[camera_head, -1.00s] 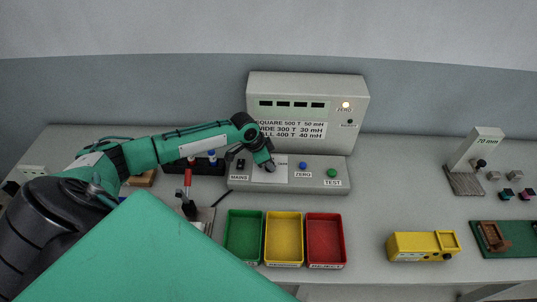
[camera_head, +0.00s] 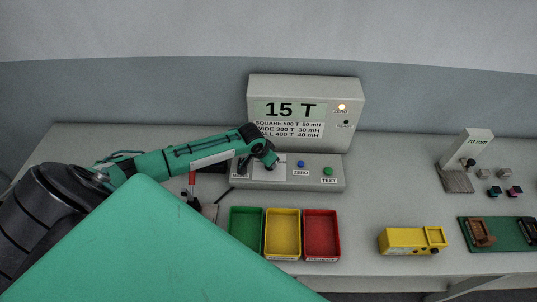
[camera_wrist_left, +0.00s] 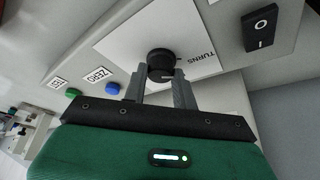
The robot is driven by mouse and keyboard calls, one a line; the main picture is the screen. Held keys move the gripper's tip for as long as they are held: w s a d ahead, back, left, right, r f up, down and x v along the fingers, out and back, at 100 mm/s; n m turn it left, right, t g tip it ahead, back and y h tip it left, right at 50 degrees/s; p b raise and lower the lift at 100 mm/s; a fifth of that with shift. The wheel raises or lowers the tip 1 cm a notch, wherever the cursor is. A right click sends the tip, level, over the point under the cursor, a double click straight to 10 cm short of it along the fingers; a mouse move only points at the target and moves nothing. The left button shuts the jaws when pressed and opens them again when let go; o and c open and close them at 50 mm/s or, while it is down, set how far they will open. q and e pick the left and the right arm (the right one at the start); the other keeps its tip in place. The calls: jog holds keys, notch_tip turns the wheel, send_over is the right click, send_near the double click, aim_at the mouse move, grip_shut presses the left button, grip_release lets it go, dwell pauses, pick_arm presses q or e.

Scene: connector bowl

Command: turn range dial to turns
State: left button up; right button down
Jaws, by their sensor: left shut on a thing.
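The range dial (camera_wrist_left: 160,64) is a black round knob on a white plate (camera_wrist_left: 120,38) marked TURNS, seen in the left wrist view. My left gripper (camera_wrist_left: 160,82) is shut on the dial, one grey finger on each side. In the head view my left gripper (camera_head: 271,163) reaches down onto the grey control panel (camera_head: 325,185) and hides the dial. The display (camera_head: 290,109) on the upright box behind reads 15 T. My right gripper is not in view.
A blue ZERO button (camera_head: 301,164) and a green TEST button (camera_head: 328,171) are on the panel. A black mains switch (camera_wrist_left: 261,27) is beside the plate. Green (camera_head: 245,209), yellow (camera_head: 282,210) and red (camera_head: 321,210) trays stand in front. A yellow device (camera_head: 398,231) is at right.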

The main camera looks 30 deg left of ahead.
pick_arm(q)
jog(key=o, duration=1)
jog(key=shift+c, duration=0.2)
jog(key=shift+r, duration=0.1)
jog(key=b+v, duration=0.4)
jog(key=v, duration=0.9)
jog(key=shift+s+r, duration=0.25)
